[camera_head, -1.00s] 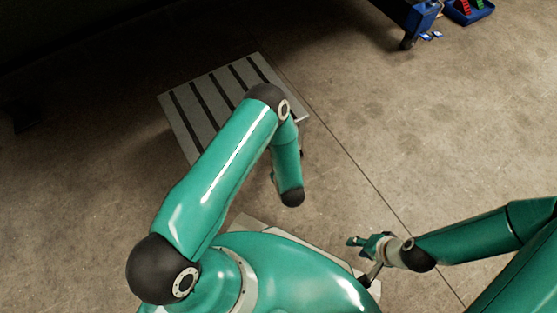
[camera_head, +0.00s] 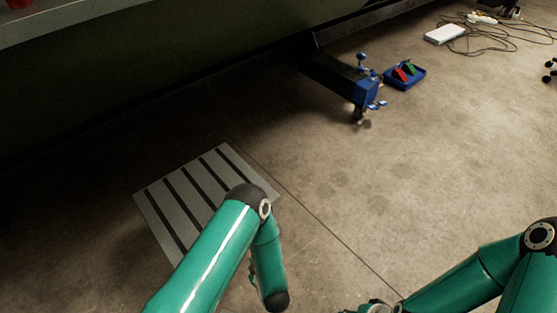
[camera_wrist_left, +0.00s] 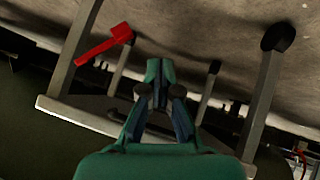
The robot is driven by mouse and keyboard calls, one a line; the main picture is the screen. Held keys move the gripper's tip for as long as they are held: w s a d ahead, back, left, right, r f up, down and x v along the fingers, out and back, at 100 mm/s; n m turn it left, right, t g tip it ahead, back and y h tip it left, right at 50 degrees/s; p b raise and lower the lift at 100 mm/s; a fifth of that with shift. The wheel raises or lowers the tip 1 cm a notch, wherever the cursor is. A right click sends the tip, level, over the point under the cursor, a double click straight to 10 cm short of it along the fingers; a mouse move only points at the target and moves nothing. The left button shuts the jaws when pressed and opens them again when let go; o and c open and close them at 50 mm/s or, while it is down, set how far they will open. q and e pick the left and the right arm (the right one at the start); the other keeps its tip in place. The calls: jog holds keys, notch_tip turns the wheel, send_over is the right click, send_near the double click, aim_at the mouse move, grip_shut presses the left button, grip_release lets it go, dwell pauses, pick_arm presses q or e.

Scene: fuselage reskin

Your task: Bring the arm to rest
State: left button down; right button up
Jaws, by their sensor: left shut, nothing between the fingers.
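My left arm (camera_head: 215,255) is green with black joints and reaches in from the bottom of the head view, bent at the elbow over a grey slatted panel. Its gripper is hidden there. In the left wrist view my left gripper (camera_wrist_left: 158,78) has its fingers together, with nothing between them. My right arm (camera_head: 470,280) enters at the lower right of the head view. Only a small part of its wrist end shows at the bottom edge, and its fingers cannot be made out.
The grey slatted panel (camera_head: 162,212) lies on the floor. A dark stand with a blue end (camera_head: 367,92) and a blue tray (camera_head: 416,80) are behind. Cables and a white box (camera_head: 444,35) lie far right. The wrist view shows a red hammer-shaped object (camera_wrist_left: 104,45) and pale legs (camera_wrist_left: 262,105).

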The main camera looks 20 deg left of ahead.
pick_arm(q)
jog(key=s+d+r+m+g+h+p, duration=0.1)
jog(key=s+d+r+m+g+h, duration=0.55)
jog(key=s+r+m+h, duration=0.45)
notch_tip(320, 180, up, 34)
jog(key=p, duration=3.4)
jog(key=shift+s+a+f+y, duration=0.15)
jog(key=shift+s+f+y, duration=0.15)
jog(key=shift+y, duration=0.1)
